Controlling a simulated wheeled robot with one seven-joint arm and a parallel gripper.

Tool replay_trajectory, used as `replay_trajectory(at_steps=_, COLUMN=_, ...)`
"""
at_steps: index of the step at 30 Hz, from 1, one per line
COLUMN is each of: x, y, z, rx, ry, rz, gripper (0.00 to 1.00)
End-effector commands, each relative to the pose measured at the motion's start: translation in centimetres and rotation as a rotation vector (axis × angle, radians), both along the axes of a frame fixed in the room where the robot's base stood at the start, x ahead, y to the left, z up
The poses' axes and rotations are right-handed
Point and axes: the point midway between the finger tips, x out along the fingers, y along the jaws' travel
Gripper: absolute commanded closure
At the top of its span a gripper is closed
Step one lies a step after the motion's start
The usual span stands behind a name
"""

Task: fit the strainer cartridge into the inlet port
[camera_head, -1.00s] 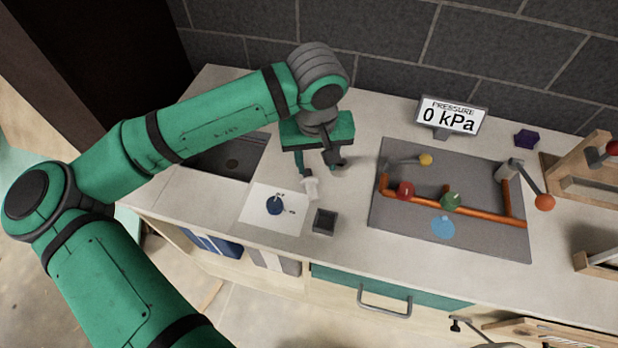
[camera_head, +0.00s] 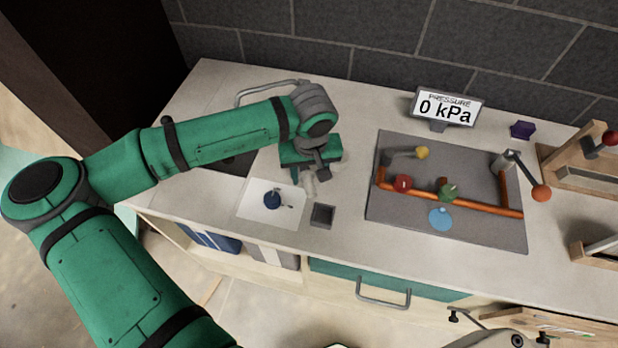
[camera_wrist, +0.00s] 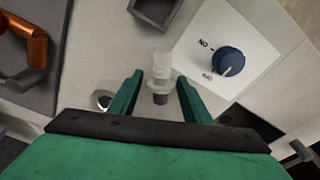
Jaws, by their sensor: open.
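The strainer cartridge, a pale translucent piece (camera_head: 309,187), is on the counter beside my gripper (camera_head: 318,178). In the wrist view the cartridge (camera_wrist: 161,70) lies between my two open green fingers (camera_wrist: 160,82), with a visible gap on each side. Its near end looks dark grey. A small metal ring with a dark hole (camera_wrist: 103,101) shows left of the fingers in the wrist view; it may be the inlet port, but I cannot tell for certain. In the head view my gripper hides that spot.
A dark square open box (camera_head: 322,216) and a white card with a blue knob (camera_head: 272,200) are close by. A grey panel (camera_head: 400,227) with orange pipes and valves lies to the right. A pressure display (camera_head: 447,106) reads 0 kPa. A sink is behind my arm.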

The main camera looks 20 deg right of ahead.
Motion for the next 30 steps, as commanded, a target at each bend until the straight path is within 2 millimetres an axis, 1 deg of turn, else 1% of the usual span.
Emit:
replay_trajectory(at_steps=3, x=0.1, y=0.0, z=-0.7, rx=-0.001, ry=0.0, rz=0.0, gripper=0.56)
replay_trajectory(at_steps=9, x=0.1, y=-0.1, z=-0.7, rx=-0.001, ry=0.0, rz=0.0, gripper=0.56)
replay_trajectory(at_steps=10, x=0.1, y=-0.1, z=-0.7, rx=-0.001, ry=0.0, rz=0.0, gripper=0.58)
replay_trajectory(at_steps=11, x=0.1, y=-0.1, z=-0.7, rx=-0.001, ry=0.0, rz=0.0, gripper=0.66)
replay_trajectory(at_steps=12, x=0.1, y=-0.1, z=-0.7, rx=-0.001, ry=0.0, rz=0.0, gripper=0.75)
replay_trajectory(at_steps=14, x=0.1, y=-0.1, z=-0.7, rx=-0.001, ry=0.0, rz=0.0, gripper=0.9)
replay_trajectory(at_steps=15, x=0.1, y=-0.1, z=-0.7, rx=-0.001, ry=0.0, rz=0.0, gripper=0.99)
replay_trajectory(at_steps=25, x=0.1, y=-0.1, z=-0.6, rx=-0.002, ry=-0.001, rz=0.0, gripper=1.0)
replay_trajectory(at_steps=30, x=0.1, y=-0.1, z=0.3, rx=-0.001, ry=-0.002, rz=-0.001, gripper=1.0)
